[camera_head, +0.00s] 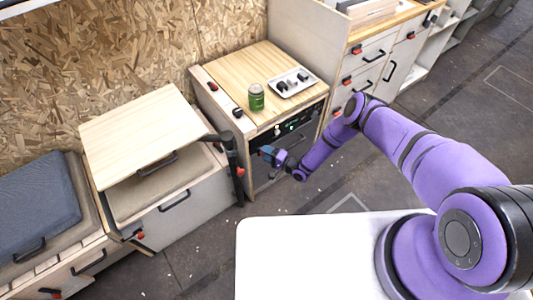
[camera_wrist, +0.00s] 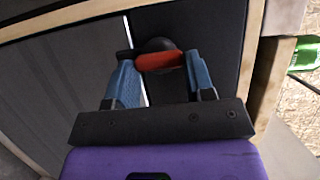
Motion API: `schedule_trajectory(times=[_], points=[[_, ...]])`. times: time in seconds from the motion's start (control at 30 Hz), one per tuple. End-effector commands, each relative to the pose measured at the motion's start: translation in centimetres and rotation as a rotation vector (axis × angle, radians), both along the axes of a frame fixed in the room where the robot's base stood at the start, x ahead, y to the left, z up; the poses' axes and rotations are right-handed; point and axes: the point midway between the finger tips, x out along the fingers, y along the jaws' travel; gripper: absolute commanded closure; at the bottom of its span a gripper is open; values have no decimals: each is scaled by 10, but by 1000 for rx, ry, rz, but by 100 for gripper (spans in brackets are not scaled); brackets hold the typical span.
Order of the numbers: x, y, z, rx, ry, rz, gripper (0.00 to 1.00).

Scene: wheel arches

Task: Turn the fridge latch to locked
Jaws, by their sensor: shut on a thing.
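The fridge latch shows in the wrist view as a red handle (camera_wrist: 160,60) on a dark round base, set on the dark fridge front (camera_wrist: 222,50). The handle lies nearly level across that view. My gripper (camera_wrist: 160,66) has its blue fingers shut on the handle, one at each end. In the head view my gripper (camera_head: 268,153) is at the left part of the fridge front, below the cabinet's wooden top (camera_head: 235,75). The latch is too small and too covered there to make out.
To the left, a bench has a raised wooden lid (camera_head: 140,125). A dark post (camera_head: 233,165) stands close left of my gripper. The floor in front is mostly clear.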

Motion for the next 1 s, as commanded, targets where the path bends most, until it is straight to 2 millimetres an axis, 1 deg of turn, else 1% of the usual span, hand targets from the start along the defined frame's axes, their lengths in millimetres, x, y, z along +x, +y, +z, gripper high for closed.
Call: schedule_trajectory(times=[0.53,0.57,0.6,0.67,1.0], points=[[-1,-1,-1,19,16,-1,75],[-1,-1,-1,19,16,-1,47],[-1,-1,-1,19,15,-1,37],[-1,-1,-1,19,15,-1,26],[-2,-3,-1,19,14,-1,26]])
